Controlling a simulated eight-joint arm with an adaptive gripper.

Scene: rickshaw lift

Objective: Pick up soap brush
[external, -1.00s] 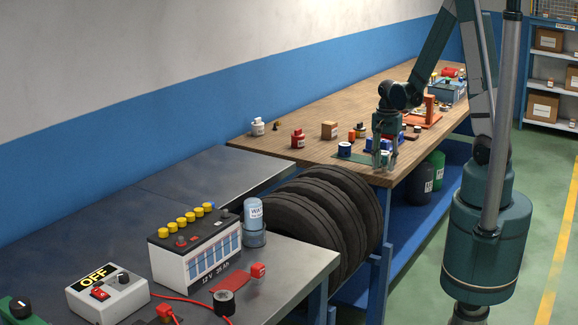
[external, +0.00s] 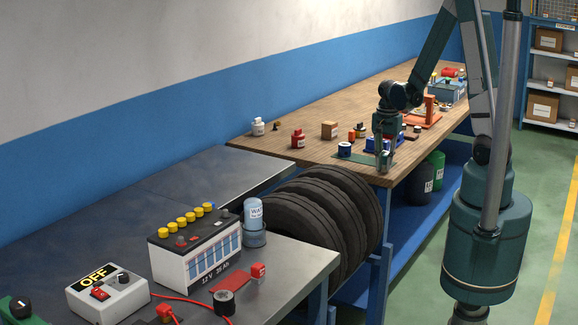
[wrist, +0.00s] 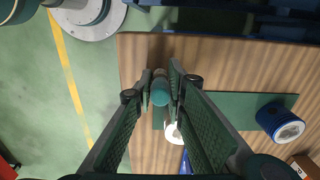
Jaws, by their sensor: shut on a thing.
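My gripper (external: 385,163) is low at the near edge of the wooden workbench (external: 358,94). In the wrist view its two fingers (wrist: 162,74) are closed in on a small upright cylinder with a teal top, which I take to be the soap brush (wrist: 160,93). The fingers hide its sides, and in the external view the gripper hides most of it. It is over or beside a green mat (wrist: 222,107); whether it touches the bench I cannot tell. A white round thing (wrist: 172,131) lies just beyond it between the fingers.
A blue roll with a white core (wrist: 280,121) lies on the mat, and shows in the external view (external: 345,150). A red bottle (external: 298,139) and a cardboard box (external: 329,130) stand to the left. Tyres (external: 325,205) stand below the bench's near end.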

